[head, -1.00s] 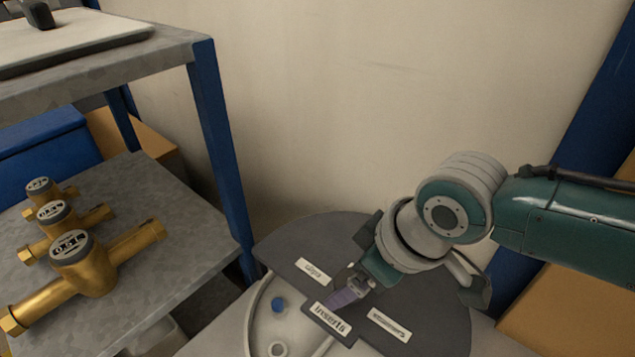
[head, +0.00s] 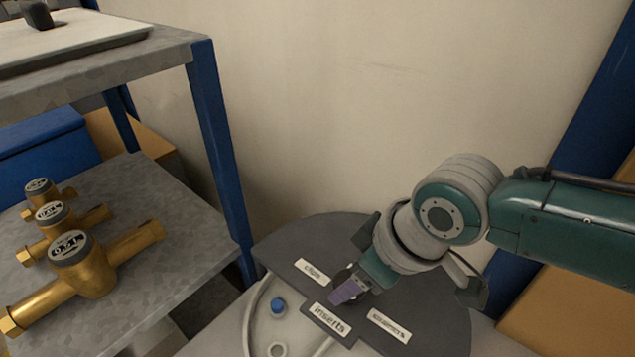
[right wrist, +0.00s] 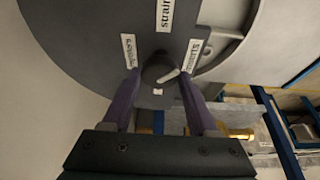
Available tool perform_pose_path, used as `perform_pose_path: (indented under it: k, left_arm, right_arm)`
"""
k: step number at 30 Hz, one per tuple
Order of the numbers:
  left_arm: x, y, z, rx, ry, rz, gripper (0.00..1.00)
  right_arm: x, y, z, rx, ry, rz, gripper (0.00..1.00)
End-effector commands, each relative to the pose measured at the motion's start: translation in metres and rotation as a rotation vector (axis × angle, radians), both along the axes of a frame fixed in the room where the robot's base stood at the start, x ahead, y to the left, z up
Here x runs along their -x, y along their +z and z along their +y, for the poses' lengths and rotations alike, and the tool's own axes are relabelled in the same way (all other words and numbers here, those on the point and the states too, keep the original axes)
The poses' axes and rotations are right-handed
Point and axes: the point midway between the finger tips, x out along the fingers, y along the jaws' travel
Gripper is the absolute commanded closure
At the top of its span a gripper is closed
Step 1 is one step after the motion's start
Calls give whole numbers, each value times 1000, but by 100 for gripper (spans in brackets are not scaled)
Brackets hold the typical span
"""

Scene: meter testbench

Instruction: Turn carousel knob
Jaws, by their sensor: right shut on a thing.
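The carousel (head: 290,245) is a dark grey round cover with white labels, with an open section at its front left. The labels include "clips" (head: 313,271), "inserts" (head: 330,318) and a longer one (head: 389,325). My right gripper (head: 348,288) is at the middle of the cover and hides most of the knob in the head view. In the right wrist view the dark knob (right wrist: 158,68), with a light pointer mark, sits between the purple fingers of my right gripper (right wrist: 160,80), which is shut on it. My left gripper is not in view.
Brass meters (head: 88,265) stand on a grey shelf (head: 180,220) at the left. A blue shelf post (head: 218,150) rises between them and the carousel. Inside the carousel's open section are a blue part (head: 278,305) and a pale ring (head: 277,350). A plain wall is behind.

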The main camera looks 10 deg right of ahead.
Motion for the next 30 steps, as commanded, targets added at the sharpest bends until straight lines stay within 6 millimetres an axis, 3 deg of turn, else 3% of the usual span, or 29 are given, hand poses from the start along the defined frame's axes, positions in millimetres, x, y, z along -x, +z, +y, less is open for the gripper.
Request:
perform_pose_path:
  k: [3, 14, 30]
  left_arm:
    - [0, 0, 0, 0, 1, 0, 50]
    - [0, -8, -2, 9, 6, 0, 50]
    - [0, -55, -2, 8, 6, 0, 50]
  right_arm:
    - [0, 0, 0, 0, 0, 1, 97]
    - [0, -2, 0, -1, 66, 0, 97]
    - [-3, -5, -2, -2, 489, -2, 97]
